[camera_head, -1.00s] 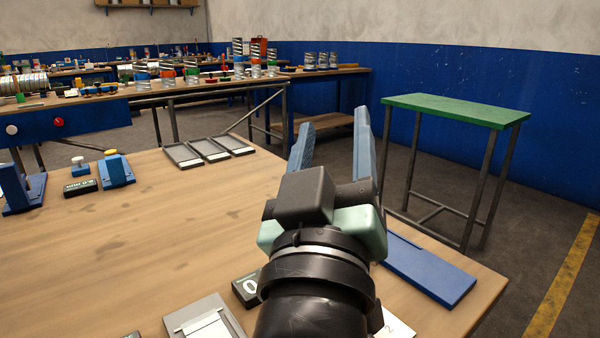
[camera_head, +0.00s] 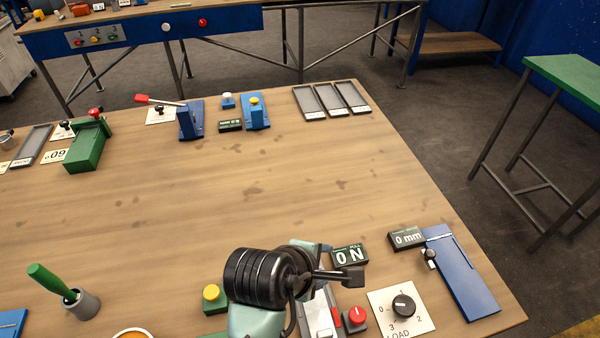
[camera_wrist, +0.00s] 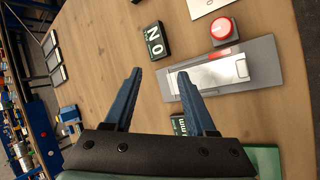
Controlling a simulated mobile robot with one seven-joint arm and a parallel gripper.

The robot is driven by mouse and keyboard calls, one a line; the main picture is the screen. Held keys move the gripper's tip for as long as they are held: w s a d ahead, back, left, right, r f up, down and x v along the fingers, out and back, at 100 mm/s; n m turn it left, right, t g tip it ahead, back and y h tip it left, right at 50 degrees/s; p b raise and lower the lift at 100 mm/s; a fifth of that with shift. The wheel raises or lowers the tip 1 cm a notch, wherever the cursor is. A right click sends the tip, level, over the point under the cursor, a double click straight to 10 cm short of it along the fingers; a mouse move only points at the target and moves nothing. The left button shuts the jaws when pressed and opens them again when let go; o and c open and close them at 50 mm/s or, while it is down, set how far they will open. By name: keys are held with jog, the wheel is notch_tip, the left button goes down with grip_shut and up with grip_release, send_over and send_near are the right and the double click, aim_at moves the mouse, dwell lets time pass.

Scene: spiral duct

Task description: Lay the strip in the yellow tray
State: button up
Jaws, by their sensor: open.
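My gripper (camera_wrist: 159,72) is open and empty in the wrist view, its two blue fingers apart above the table. A pale, shiny flat piece (camera_wrist: 218,73), possibly the strip, lies on a grey plate (camera_wrist: 265,66) beyond the right fingertip. In the head view the grey plate (camera_head: 320,316) is partly hidden by my wrist, and my fingers are mostly hidden. Three narrow grey trays (camera_head: 331,99) stand side by side at the table's far edge; I see no tray that is clearly yellow.
A red button (camera_head: 355,316), a 0 N display (camera_head: 349,256), a LOAD dial (camera_head: 403,305) and a blue plate (camera_head: 463,277) crowd the front right. A green-handled tool stands in a grey cup (camera_head: 82,303) at front left. The middle of the wooden table (camera_head: 250,190) is clear.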

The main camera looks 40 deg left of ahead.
aim_at(328, 332)
jog(key=s+d+r+n+g+h+p, duration=0.1)
jog(key=s+d+n+g+h+p, duration=0.25)
jog(key=s+n+p, duration=0.4)
jog(key=shift+m+y, duration=0.25)
jog(key=shift+m, duration=0.6)
jog(key=x, duration=0.4)
jog(key=s+x, duration=0.1)
jog(key=x, duration=0.2)
jog(key=s+x, duration=0.1)
jog(key=x, duration=0.3)
jog(key=shift+w+a+f, duration=0.1)
jog(key=shift+a+f, duration=0.05)
jog(key=shift+f, duration=0.6)
jog(key=shift+c, duration=0.2)
grip_shut()
jog(key=shift+p, duration=0.3)
